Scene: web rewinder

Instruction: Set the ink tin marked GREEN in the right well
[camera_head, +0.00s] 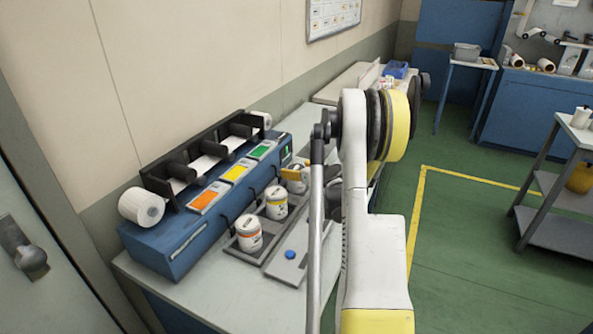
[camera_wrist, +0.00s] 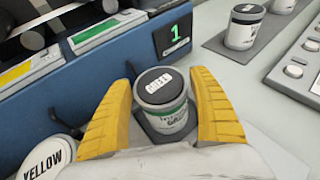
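The tin marked GREEN (camera_wrist: 163,105), with a dark lid and a green band, is upright between the yellow fingers of my gripper (camera_wrist: 162,82) in the wrist view. The fingers stand on both sides of it with narrow gaps visible. A dark square base (camera_wrist: 152,134) shows under the tin; whether it rests there I cannot tell. In the head view my gripper (camera_head: 292,172) is at the far end of the row of tins, by a partly hidden tin (camera_head: 299,186). A tin with a YELLOW lid (camera_wrist: 45,158) is at lower left in the wrist view. The right well cannot be told with certainty.
The blue machine (camera_head: 175,248) stands close behind, with orange, yellow and green plates. Two tins stand in the grey tray, one in front (camera_head: 249,235) and one in the middle (camera_head: 277,203). A panel with a blue button (camera_head: 290,255) lies beside them. A display (camera_wrist: 174,34) reads 1.

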